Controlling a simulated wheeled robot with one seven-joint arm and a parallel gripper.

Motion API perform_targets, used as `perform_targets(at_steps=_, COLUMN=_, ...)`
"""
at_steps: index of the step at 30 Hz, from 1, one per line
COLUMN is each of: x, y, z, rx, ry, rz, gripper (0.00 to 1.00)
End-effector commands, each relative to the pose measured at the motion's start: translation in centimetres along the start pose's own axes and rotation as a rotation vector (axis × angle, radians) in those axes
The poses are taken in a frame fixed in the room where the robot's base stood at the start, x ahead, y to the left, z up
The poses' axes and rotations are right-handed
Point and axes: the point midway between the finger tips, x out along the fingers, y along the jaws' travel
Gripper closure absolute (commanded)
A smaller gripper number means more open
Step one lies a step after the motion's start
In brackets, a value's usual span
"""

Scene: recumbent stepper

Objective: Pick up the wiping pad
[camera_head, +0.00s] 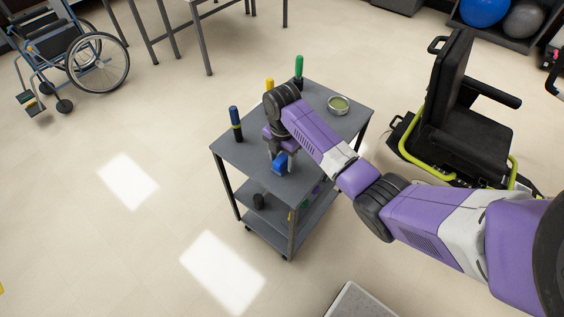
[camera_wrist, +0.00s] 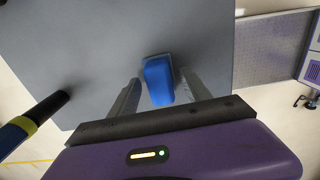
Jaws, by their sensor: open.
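The wiping pad appears to be the blue block (camera_head: 281,161) on the grey cart top (camera_head: 243,153), near the cart's front edge. It also shows in the wrist view as a blue rounded block (camera_wrist: 159,81), with a darker grey edge on its far side. My gripper (camera_head: 278,165) is over the cart top at the pad. In the wrist view, my gripper's two fingers (camera_wrist: 160,84) are spread on either side of the pad, with a gap visible beside it. Whether the fingers reach down to the cart top is hard to tell.
A dark blue bottle with a yellow band (camera_head: 235,122) stands left of my gripper. A yellow-topped item (camera_head: 270,84), a green bottle (camera_head: 299,68) and a round dish (camera_head: 339,105) are farther back. The black-seated stepper (camera_head: 465,125) stands right of the cart.

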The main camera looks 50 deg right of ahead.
Motion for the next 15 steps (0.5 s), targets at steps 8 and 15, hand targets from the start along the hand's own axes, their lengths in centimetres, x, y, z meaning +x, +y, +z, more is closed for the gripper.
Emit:
perform_targets(at_steps=8, x=-0.02, y=-0.01, z=-0.02, rx=0.000, ry=0.000, rz=0.000, gripper=0.83)
perform_targets(at_steps=15, x=-0.05, y=0.00, z=-0.01, rx=0.000, ry=0.000, rz=0.000, gripper=1.00)
